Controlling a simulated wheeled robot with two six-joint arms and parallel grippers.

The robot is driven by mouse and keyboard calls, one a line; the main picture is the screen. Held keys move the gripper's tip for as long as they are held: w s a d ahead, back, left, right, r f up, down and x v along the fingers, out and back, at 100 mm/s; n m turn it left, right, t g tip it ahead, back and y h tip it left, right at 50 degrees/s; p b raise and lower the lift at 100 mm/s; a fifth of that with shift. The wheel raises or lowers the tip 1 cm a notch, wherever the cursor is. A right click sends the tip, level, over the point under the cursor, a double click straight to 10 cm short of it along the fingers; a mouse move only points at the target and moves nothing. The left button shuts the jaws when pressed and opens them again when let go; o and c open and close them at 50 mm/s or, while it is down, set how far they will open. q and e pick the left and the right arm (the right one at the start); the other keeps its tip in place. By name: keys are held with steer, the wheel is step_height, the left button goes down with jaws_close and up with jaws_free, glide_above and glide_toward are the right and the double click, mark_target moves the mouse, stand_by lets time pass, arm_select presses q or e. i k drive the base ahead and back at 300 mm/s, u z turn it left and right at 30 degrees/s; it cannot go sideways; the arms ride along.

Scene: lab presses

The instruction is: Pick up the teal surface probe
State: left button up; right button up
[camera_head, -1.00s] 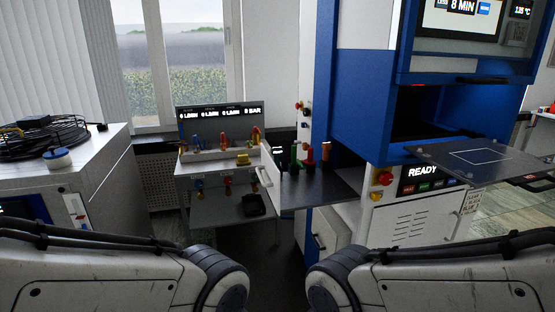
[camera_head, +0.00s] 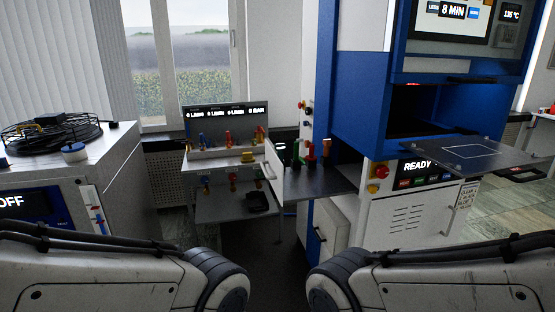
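Several small upright tools with green, orange-red and dark handles stand on a dark side shelf (camera_head: 325,184) at the blue press. One green-handled tool (camera_head: 296,150) is at the left of this group. I cannot tell at this size whether any of them is the teal surface probe. My two arms show at the bottom left and bottom right, but neither gripper is in view. Both arms are far from the shelf.
The blue press (camera_head: 362,85) with a dark flat plate (camera_head: 462,155) stands at the right. A white bench (camera_head: 225,163) with valves stands at the middle back. Dark floor lies between.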

mark_target(280, 147)
steer(key=z, duration=0.85)
steer(key=k, duration=0.1)
steer(key=u, duration=1.5)
steer(key=i, duration=1.55)
steer(key=z, duration=0.55)
